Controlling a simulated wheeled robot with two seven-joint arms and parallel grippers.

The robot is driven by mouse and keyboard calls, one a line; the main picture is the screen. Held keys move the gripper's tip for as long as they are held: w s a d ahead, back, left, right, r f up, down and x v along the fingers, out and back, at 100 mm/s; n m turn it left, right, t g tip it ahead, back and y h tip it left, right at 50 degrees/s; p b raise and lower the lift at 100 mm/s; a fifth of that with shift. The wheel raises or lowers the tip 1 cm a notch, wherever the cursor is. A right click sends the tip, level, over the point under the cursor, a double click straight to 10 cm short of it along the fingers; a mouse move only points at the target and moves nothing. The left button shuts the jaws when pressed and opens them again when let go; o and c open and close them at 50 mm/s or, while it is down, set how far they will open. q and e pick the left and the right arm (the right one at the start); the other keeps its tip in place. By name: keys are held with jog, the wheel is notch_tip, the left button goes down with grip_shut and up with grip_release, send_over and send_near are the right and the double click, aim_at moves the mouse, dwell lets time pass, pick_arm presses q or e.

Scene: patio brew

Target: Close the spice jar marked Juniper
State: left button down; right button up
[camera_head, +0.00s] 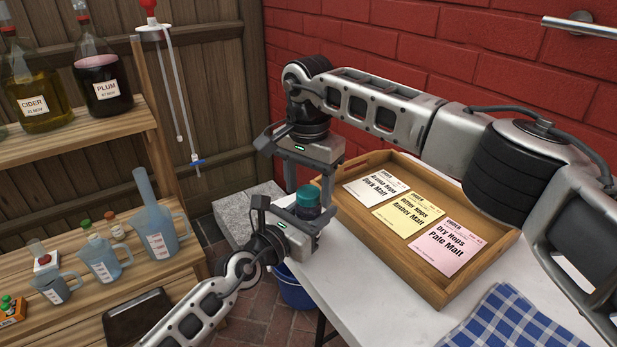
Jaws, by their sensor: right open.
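A wooden tray (443,296) with several recipe cards lies on the white table (362,318), right of my grippers. A blue checked cloth (515,320) lies at front right. A blue bucket (295,292) stands below. Shelves (75,142) with bottles and measuring jugs stand at left.

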jog(key=c, duration=1)
jog(key=m, duration=1.4)
jog(key=shift+m, duration=0.3)
jog(key=m, duration=0.7)
jog(key=shift+m, duration=0.3)
jog(key=m, duration=0.8)
jog(key=shift+m, duration=0.3)
jog(key=o, duration=1.2)
jog(key=shift+c, duration=0.2)
